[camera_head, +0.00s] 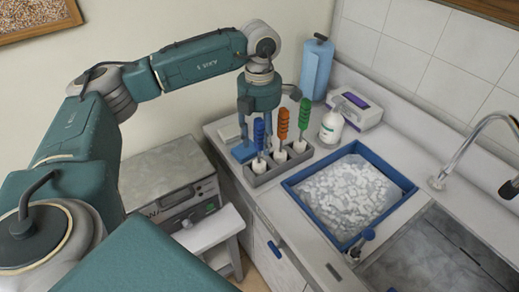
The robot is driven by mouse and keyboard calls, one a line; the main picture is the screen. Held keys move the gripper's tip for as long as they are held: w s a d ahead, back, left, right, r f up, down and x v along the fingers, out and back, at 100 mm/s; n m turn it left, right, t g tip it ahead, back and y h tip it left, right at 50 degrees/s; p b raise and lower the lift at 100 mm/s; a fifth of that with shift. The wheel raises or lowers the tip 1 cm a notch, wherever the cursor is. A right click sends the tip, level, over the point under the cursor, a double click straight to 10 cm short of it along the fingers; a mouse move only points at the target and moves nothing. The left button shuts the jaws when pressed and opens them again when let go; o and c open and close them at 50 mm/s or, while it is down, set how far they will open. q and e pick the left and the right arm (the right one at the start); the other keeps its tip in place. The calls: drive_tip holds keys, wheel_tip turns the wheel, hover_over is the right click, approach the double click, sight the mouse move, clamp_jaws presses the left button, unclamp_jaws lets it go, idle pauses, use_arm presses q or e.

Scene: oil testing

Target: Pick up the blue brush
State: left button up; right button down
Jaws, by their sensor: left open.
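The blue brush (259,134) stands upright in the left slot of a grey holder (263,180) on the counter. An orange brush (283,124) and a green brush (303,115) stand in the same holder to its right. My left gripper (257,134) points down at the blue brush, with its fingers open around or just in front of the handle. I cannot tell whether they touch it. My right gripper is not in view.
A blue tray (313,218) of white pieces lies right of the holder, beside the sink (440,255). A white bottle (331,126), a tissue box (356,108) and a blue paper roll (316,70) stand behind. A grey machine (170,185) is at left.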

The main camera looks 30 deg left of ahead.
use_arm(q)
drive_tip(key=shift+f, duration=0.25)
clamp_jaws()
drive_tip(key=shift+r, duration=0.1)
